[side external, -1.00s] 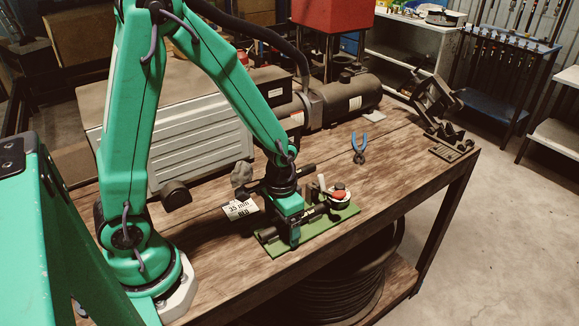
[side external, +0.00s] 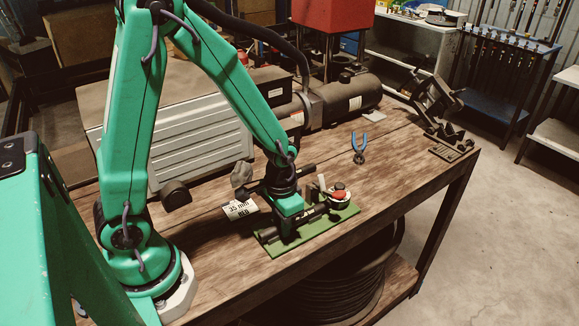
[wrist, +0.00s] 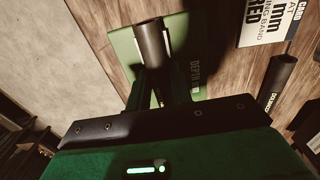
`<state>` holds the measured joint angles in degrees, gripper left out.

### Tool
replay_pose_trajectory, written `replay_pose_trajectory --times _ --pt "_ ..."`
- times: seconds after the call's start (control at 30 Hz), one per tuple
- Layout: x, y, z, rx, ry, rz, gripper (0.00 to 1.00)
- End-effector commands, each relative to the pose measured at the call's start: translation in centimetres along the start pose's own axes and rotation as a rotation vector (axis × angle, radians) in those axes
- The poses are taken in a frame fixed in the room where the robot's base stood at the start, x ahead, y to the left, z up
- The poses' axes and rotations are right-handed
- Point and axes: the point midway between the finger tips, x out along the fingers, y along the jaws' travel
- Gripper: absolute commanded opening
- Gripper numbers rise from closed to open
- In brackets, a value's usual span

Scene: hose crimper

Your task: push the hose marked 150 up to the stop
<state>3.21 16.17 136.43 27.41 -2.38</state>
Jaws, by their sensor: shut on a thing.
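My gripper (side external: 284,232) is down at the green plate on the bench. In the wrist view my gripper (wrist: 160,95) is shut on a black hose (wrist: 152,42), whose far end sticks out beyond the fingers over the green plate (wrist: 183,45). The plate reads "DEPTH"; the rest is hidden. In the side view the dark hose (side external: 314,213) lies low along the plate (side external: 342,213). No 150 mark is readable. I cannot make out the stop or any gap to it; the fingers cover much of the plate.
Another black hose (wrist: 276,82) shows right of the plate in the wrist view. A round, red-topped item (side external: 338,193) stands at the plate's back.

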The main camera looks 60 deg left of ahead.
Motion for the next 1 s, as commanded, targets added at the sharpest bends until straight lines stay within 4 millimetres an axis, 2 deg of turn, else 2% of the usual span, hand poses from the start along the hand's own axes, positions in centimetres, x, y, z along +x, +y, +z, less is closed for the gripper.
replay_pose_trajectory --times 1.0 --pt "0.0 0.0 -1.4 0.000 0.001 0.000 0.05"
